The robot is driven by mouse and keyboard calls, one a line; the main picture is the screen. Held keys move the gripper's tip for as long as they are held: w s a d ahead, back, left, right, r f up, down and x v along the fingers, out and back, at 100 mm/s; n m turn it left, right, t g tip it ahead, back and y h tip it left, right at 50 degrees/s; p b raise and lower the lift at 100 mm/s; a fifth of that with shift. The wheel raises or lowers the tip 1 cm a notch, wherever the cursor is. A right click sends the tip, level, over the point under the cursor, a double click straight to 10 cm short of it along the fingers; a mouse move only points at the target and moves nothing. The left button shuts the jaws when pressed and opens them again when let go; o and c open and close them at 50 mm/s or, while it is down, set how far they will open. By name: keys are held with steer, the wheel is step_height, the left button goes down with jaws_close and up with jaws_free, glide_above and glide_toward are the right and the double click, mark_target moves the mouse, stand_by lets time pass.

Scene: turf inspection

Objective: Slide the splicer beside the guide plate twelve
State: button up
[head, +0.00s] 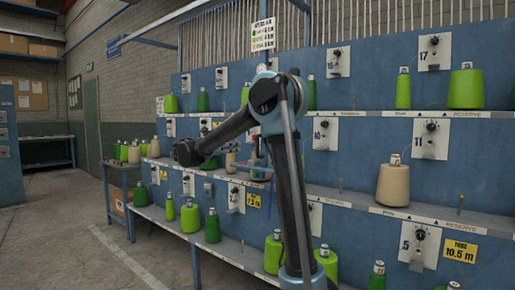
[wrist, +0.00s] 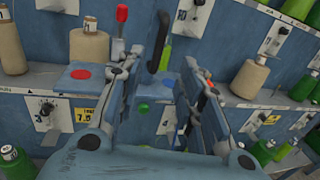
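The splicer appears to be the blue block (wrist: 92,76) with a red round mark and a red-tipped lever, at upper left in the wrist view. In the head view a small blue body (head: 260,173) with a red top shows beside my arm, partly hidden. My gripper (wrist: 172,68) has its two fingers spread in the wrist view, with blue surface and a green button between them. I see no object clamped. Whether a finger touches the splicer I cannot tell. Guide plate twelve is not seen; plate eleven (head: 431,139) is at the right in the head view.
Green and tan cones stand along the shelves, including a tan cone (head: 393,184) below plate eleven and a tan cone (wrist: 250,78) in the wrist view. Plate five (head: 420,244) is lower right. A yellow 7.5 label (wrist: 87,114) is at left. Open floor (head: 75,245) lies to the left.

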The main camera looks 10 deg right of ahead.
glide_above(258, 154)
steer(key=w, duration=0.1)
stand_by(0.4)
jaws_close()
